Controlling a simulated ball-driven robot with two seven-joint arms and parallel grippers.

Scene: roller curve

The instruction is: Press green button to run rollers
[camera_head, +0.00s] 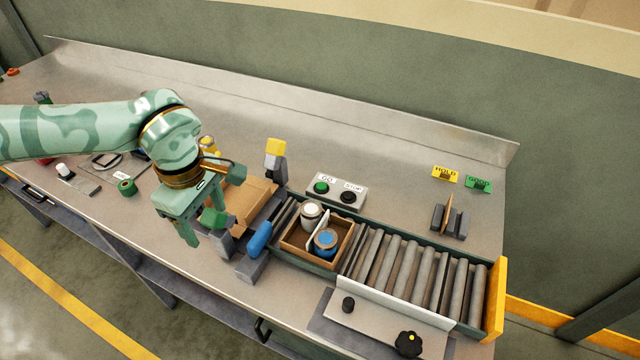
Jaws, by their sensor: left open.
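The green button (321,187) sits under a GO label on a pale control box behind the rollers. A black button (348,197) under a second label is to its right. The rollers (415,275) run to the right in a dark green frame. A wooden tray (294,249) with a white-topped jar (311,213) and a blue-topped jar (326,241), split by a white divider, stands on their left part. My left gripper (206,232) is open, left of the tray and well apart from the green button. My right gripper is not in view.
A cardboard piece (245,200) lies behind the gripper. An orange end stop (496,298) closes the right end. The bench behind the box is clear.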

